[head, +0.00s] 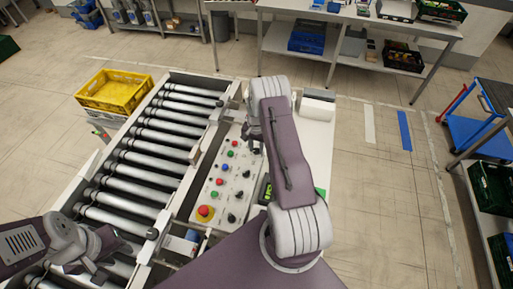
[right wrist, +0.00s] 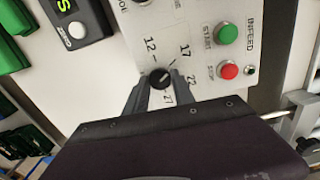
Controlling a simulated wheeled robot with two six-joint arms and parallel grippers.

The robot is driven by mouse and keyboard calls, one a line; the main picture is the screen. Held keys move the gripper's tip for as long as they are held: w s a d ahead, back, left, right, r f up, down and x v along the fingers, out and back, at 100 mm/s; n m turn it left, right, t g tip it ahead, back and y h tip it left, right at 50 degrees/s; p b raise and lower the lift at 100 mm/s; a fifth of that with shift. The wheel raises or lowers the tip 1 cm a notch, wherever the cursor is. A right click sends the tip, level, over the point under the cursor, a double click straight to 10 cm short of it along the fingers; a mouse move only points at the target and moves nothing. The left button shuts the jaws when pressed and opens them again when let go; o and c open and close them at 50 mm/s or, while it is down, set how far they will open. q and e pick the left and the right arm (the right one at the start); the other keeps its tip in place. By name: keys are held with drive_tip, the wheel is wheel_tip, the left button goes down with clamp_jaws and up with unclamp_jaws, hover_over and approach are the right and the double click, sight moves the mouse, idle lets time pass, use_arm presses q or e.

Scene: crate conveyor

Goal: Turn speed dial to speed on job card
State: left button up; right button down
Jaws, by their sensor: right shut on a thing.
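In the right wrist view, the black speed dial (right wrist: 160,77) sits on a light panel with the printed numbers 12, 17, 22 and 27 around it. A small pale mark on its top seems to face upper right, toward the 17 side. My right gripper (right wrist: 159,84) has one finger on each side of the dial and is shut on it. In the head view this gripper (head: 251,140) is at the far part of the control panel (head: 222,190), partly hiding it. My left gripper (head: 112,243) hangs over the near rollers; its opening is unclear. I cannot make out a job card.
The roller conveyor (head: 150,150) runs along the panel's left. A red emergency stop (head: 205,213) and several knobs and buttons are on the panel. The right wrist view shows a green START button (right wrist: 227,33), a red STOP button (right wrist: 229,71) and a lit display (right wrist: 72,18).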

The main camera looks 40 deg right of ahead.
drive_tip(key=m+b, duration=0.2)
drive_tip(key=shift+f+m, duration=0.15)
drive_tip(key=shift+m, duration=0.25)
drive_tip(key=m+b, duration=0.2)
drive_tip(key=shift+m, duration=0.4)
drive_tip(key=m+b, duration=0.1)
drive_tip(key=m, duration=0.2)
drive_tip(key=shift+w, duration=0.1)
drive_tip(key=shift+m+b, duration=0.55)
drive_tip(key=shift+m, duration=1.05)
drive_tip(key=shift+r, duration=0.2)
drive_tip(key=c, duration=1.1)
unclamp_jaws()
drive_tip(key=shift+o, duration=0.2)
drive_tip(key=shift+d, duration=0.1)
